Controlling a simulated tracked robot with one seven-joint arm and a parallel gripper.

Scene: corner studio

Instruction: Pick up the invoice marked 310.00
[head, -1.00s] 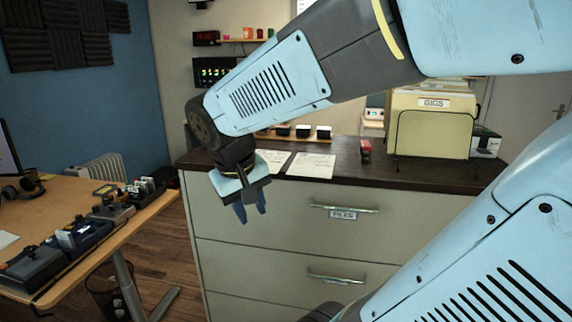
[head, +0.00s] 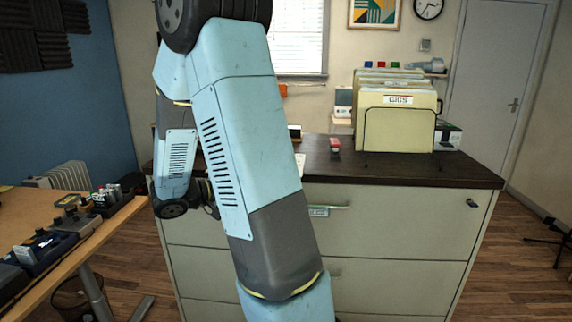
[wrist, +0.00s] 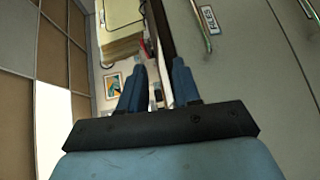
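A white sliver of paper (head: 300,163) shows on the dark cabinet top (head: 400,172) in the head view, just right of my arm. The rest of the papers there is hidden behind my arm, and no amount can be read. My gripper (wrist: 158,77) shows in the wrist view with its two blue fingers apart and nothing between them. It faces past the cabinet's top edge, with the cabinet front on the right.
A folder rack marked GIGS (head: 397,122) stands on the cabinet, with a small red object (head: 335,144) left of it. A desk with devices (head: 72,219) is at the left.

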